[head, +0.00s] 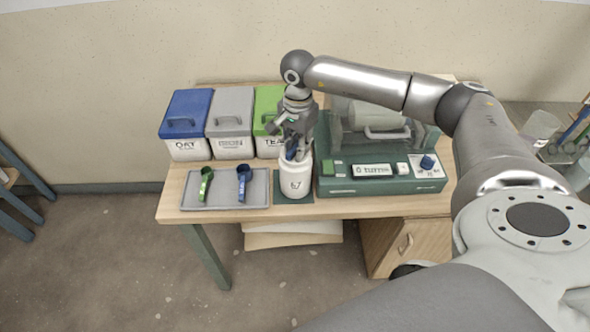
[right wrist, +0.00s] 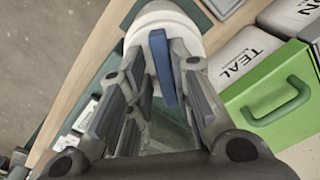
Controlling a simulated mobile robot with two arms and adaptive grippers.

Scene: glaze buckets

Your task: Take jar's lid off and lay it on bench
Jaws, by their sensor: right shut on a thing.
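The white jar (head: 296,184), marked 67, stands upright on a dark green mat (head: 279,199) on the wooden bench (head: 405,207). My right gripper (head: 293,150) points down at its top from above. In the right wrist view, its fingers (right wrist: 163,75) are shut on the upright blue grip of the white lid (right wrist: 163,66). The lid appears to sit on the jar, but the gripper hides much of it, and I cannot tell whether there is a gap. My left gripper is not in view.
A grey tray (head: 222,202) with a green scoop (head: 206,183) and a blue scoop (head: 243,182) lies left of the jar. Blue-, grey- and green-lidded bins (head: 232,147) stand behind. A green machine (head: 380,184) stands close on the right. Bare bench is a narrow front strip.

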